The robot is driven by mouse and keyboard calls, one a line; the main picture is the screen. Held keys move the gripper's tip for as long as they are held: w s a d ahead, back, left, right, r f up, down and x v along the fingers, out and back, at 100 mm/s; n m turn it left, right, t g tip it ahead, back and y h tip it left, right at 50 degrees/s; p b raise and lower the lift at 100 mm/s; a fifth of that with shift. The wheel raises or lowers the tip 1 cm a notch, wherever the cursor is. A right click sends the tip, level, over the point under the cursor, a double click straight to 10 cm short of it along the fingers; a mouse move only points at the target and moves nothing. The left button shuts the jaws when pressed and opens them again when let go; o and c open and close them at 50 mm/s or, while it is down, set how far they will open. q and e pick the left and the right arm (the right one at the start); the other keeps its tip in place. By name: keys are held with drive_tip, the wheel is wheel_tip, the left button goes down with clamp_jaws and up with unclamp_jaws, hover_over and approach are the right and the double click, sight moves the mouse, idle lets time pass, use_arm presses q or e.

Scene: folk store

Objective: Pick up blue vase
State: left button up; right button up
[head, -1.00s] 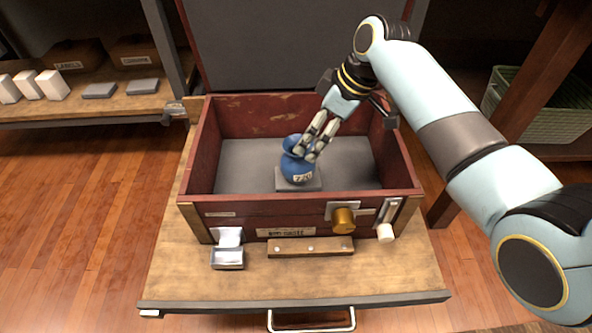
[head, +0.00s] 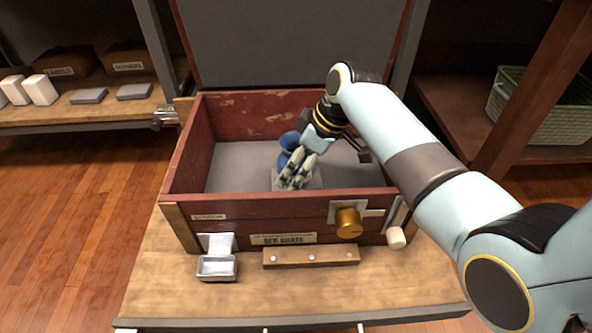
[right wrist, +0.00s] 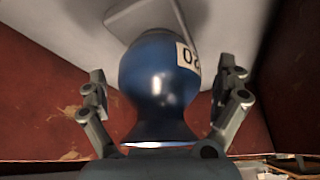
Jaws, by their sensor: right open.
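The blue vase (head: 287,147) stands on a small grey base (head: 313,182) inside the open red wooden box (head: 178,170). My right gripper (head: 290,183) reaches down into the box and hides much of the vase in the head view. In the right wrist view the vase (right wrist: 152,80), with a white number label (right wrist: 187,57), lies between the two open fingers (right wrist: 166,92). A gap shows on each side, so the fingers do not appear to touch it. My left gripper is not in view.
The box's raised lid (head: 290,45) stands at the back. A brass knob (head: 348,222) and a small metal tray (head: 217,267) are at the front. The wooden table (head: 170,290) is mostly bare around the box. A green basket (head: 545,115) sits on a right shelf.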

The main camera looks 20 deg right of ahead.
drive_tip(key=shift+r, duration=0.1)
drive_tip(key=c, duration=1.3)
drive_tip(key=shift+c, duration=0.6)
drive_tip(key=shift+r, duration=0.1)
